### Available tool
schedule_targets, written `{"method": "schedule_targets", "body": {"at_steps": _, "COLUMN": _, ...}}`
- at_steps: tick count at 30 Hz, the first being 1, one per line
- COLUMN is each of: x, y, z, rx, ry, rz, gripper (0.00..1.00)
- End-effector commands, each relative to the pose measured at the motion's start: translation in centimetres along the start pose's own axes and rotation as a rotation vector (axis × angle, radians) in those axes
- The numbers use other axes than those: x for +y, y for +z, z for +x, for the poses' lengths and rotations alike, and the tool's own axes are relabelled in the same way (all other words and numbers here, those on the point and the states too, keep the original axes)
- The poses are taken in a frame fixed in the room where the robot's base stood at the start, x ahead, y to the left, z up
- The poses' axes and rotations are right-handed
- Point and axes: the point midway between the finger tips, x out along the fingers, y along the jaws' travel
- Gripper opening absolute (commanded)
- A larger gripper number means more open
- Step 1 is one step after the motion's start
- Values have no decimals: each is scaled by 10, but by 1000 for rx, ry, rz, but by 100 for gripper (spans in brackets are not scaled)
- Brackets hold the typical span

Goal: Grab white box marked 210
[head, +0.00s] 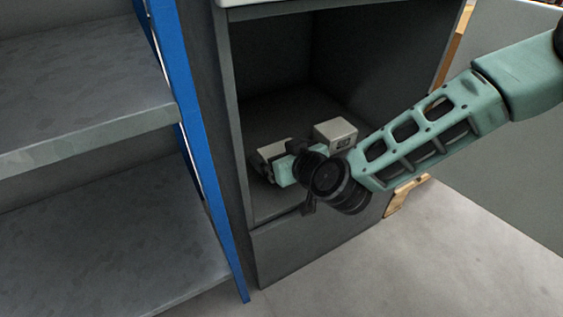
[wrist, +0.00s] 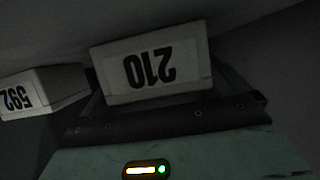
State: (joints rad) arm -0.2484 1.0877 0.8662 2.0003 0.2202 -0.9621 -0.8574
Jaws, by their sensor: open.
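In the wrist view the white box marked 210 (wrist: 152,72) is straight ahead, its label upside down in the picture. My gripper (wrist: 165,120) fills the bottom of that view, its dark edge just below the box and overlapping its lower corners. In the head view my gripper (head: 280,168) is inside the grey cabinet, open, pointing left and inward. A pale box (head: 270,150) lies just beyond it, partly hidden by it; its label cannot be read there. I see no box held; whether the jaws straddle the 210 box cannot be told.
A white box marked 592 (wrist: 42,92) stands left of the 210 box in the wrist view. In the head view another pale box (head: 335,134) stands beside my wrist. The cabinet (head: 290,250) walls enclose the space. A blue-posted shelf (head: 90,140) is at left.

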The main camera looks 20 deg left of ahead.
Motion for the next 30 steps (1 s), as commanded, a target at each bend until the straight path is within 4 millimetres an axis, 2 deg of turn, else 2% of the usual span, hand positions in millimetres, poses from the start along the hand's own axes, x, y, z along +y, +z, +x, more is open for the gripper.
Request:
{"method": "schedule_targets", "body": {"at_steps": 2, "x": 0, "y": 0, "z": 0, "rx": 0, "ry": 0, "rz": 0, "gripper": 97}}
{"method": "schedule_targets", "body": {"at_steps": 7, "x": 0, "y": 0, "z": 0, "rx": 0, "ry": 0, "rz": 0, "gripper": 50}}
{"method": "schedule_targets", "body": {"at_steps": 8, "x": 0, "y": 0, "z": 0, "rx": 0, "ry": 0, "rz": 0, "gripper": 48}}
{"method": "schedule_targets", "body": {"at_steps": 17, "x": 0, "y": -7, "z": -3, "rx": 3, "ry": 0, "rz": -1, "gripper": 48}}
{"method": "schedule_targets", "body": {"at_steps": 30, "x": 0, "y": -79, "z": -32, "rx": 4, "ry": 1, "rz": -2, "gripper": 48}}
